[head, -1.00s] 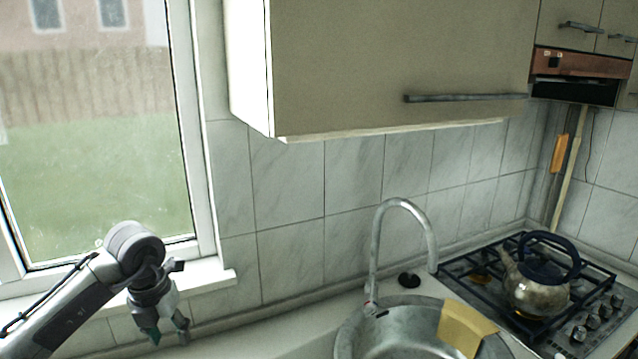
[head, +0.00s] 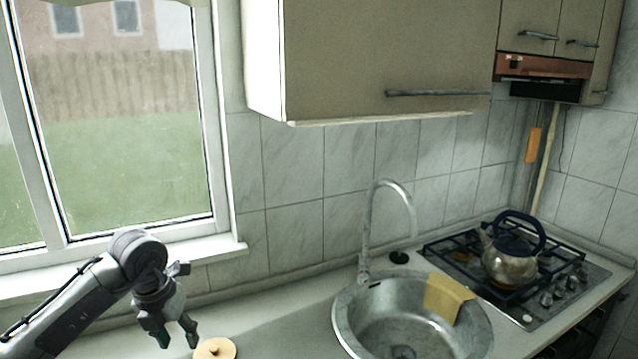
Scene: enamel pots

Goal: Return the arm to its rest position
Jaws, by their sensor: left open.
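My left arm comes in from the lower left in the head view. Its gripper (head: 177,338) is open and points down over the counter, with nothing between its fingers. A round pale wooden object (head: 215,349) with a small knob lies on the counter just right of the fingertips, partly cut off by the bottom edge. A kettle (head: 510,258) with a dark lid and handle stands on the gas hob (head: 583,287) at the right. My right gripper is not in view.
A round metal sink (head: 347,331) with a tall tap (head: 366,225) lies right of the arm. A yellow cloth (head: 447,297) hangs over its rim. The wall cabinet (head: 390,55) is above.

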